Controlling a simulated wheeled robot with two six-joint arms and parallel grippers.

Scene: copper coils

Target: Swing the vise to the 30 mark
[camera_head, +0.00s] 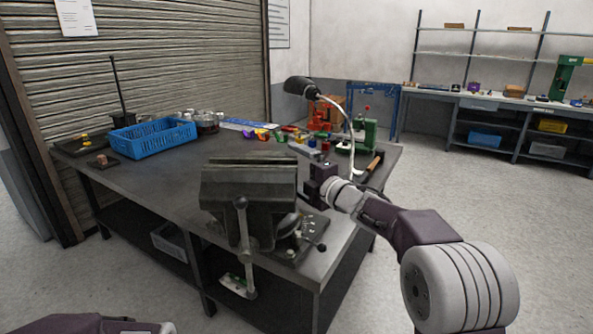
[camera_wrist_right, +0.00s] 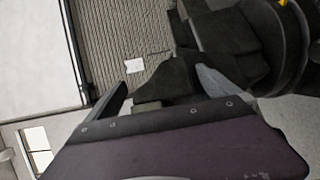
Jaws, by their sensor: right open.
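The dark grey vise (camera_head: 248,184) stands at the near right corner of the workbench, with its handle bar (camera_head: 243,222) hanging down in front. Its base plate (camera_head: 313,240) and a small lever (camera_head: 320,246) show at its right. No 30 mark can be read. My right gripper (camera_head: 314,184) is just to the right of the vise's upper body. In the right wrist view its two fingers (camera_wrist_right: 161,80) are apart, with dark vise parts beyond and partly between them; contact cannot be told. Only a piece of my left arm shows at the bottom left; its gripper is out of view.
The workbench (camera_head: 150,183) holds a blue crate (camera_head: 152,137) at the left. A lamp (camera_head: 301,89), a green press (camera_head: 366,134) and several small coloured parts stand behind the vise. A hammer (camera_head: 371,166) lies right of my right gripper. Floor is clear at the right.

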